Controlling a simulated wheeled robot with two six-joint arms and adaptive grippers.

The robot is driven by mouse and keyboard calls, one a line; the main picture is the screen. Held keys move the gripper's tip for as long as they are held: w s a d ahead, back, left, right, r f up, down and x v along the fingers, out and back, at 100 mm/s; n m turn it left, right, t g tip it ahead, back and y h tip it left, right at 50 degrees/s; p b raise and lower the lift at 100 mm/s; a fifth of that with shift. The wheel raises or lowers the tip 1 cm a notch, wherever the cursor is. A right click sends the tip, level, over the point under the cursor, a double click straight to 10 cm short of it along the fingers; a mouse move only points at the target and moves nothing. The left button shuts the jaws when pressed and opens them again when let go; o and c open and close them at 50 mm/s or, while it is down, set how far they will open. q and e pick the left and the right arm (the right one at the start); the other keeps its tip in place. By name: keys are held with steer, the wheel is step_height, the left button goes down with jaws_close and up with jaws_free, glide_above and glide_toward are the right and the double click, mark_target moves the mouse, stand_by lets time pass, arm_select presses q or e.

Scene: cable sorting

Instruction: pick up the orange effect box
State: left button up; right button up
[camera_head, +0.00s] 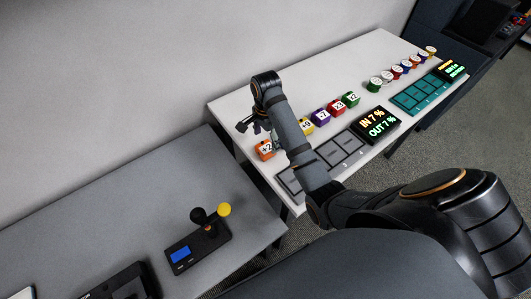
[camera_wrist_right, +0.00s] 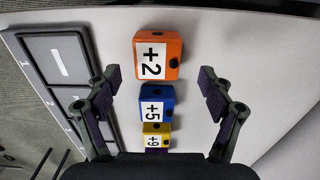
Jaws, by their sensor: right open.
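The orange effect box (camera_head: 265,150) marked "+2" stands on the white table, at the left end of a row of coloured boxes. In the right wrist view the orange box (camera_wrist_right: 174,56) shows at the top middle, whole and unobstructed. My right gripper (camera_head: 250,124) is open above the table near the orange box. In the right wrist view my right gripper's fingers (camera_wrist_right: 158,76) are spread wide, one on each side of the row, with nothing between the pads touching them. The orange box lies around and just beyond the fingertip line. My left gripper is not in view.
A blue "+5" box (camera_wrist_right: 157,104) and a yellow "+9" box (camera_wrist_right: 157,130) follow the orange one closely. Purple (camera_head: 322,116), red (camera_head: 337,107) and green (camera_head: 351,99) boxes continue the row. A grey slotted panel (camera_wrist_right: 60,60) lies beside it. The grey table (camera_head: 110,210) holds a joystick device (camera_head: 197,250).

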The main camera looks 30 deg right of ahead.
mark_target(265, 146)
steer(key=shift+s+a+f+p, duration=0.1)
steer(key=shift+s+f+p, duration=0.1)
steer(key=shift+f, duration=0.25)
steer(key=shift+s+a+f+p, duration=0.1)
steer(key=shift+f+p, duration=0.05)
steer(key=shift+f, duration=0.3)
step_height(265, 146, down, 2)
steer(key=shift+w+f, duration=0.1)
steer(key=shift+f, duration=0.3)
steer(key=c, duration=1.3)
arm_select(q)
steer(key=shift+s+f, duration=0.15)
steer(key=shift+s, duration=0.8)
arm_select(e)
steer(key=shift+c, duration=0.3)
steer(key=shift+r, duration=0.2)
